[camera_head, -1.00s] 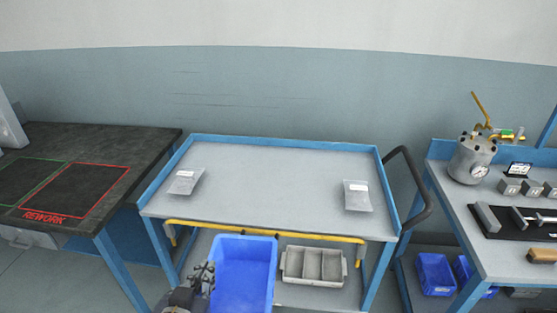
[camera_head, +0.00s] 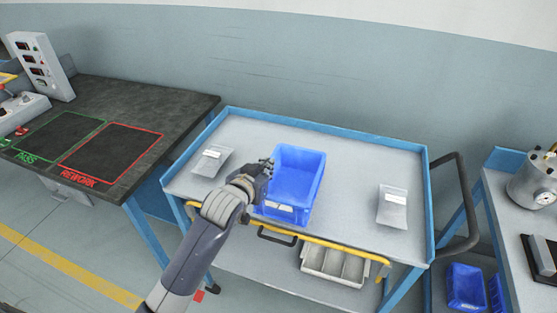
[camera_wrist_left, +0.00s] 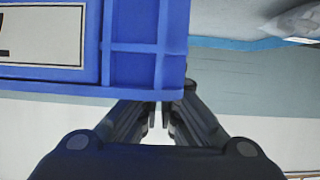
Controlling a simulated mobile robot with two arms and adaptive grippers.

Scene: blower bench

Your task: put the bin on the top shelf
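The blue bin (camera_head: 297,171) is upright at the front middle of the cart's grey top shelf (camera_head: 345,160), between two packets. I cannot tell whether its base rests on the shelf or hangs just above. My left gripper (camera_head: 266,168) is at the bin's upper left rim, its fingers close together on the wall. In the left wrist view the bin (camera_wrist_left: 130,45) fills the upper left, and my left gripper's fingers (camera_wrist_left: 162,118) have a narrow gap, with their tips partly hidden by the bin. My right gripper is out of view.
Clear packets with white labels lie left (camera_head: 212,160) and right (camera_head: 392,206) on the shelf. A yellow bar (camera_head: 340,249) runs along the cart's front. A grey divided tray (camera_head: 335,264) sits below. A dark bench (camera_head: 150,105) stands left, another bench (camera_head: 505,230) right.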

